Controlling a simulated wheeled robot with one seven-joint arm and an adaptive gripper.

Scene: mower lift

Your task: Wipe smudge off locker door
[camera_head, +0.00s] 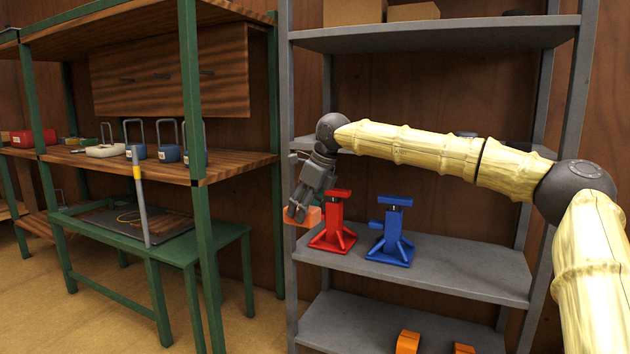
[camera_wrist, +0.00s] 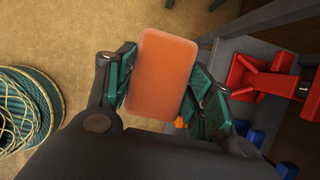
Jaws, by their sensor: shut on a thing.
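My gripper (camera_head: 303,208) is in front of the left end of the grey shelf unit, at about the height of its middle shelf. It is shut on an orange block-like pad, perhaps a sponge (camera_head: 309,217). In the wrist view the orange pad (camera_wrist: 161,70) sits between the two fingers of my gripper (camera_wrist: 165,90), with bare floor behind it. No locker door and no smudge can be made out in either view.
A red jack stand (camera_head: 333,220) and a blue one (camera_head: 393,232) stand on the grey shelf (camera_head: 455,268) beside my gripper. Orange items (camera_head: 408,342) are below. A green-framed workbench (camera_head: 160,262) is left. A coiled hose or basket (camera_wrist: 25,110) lies on open floor.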

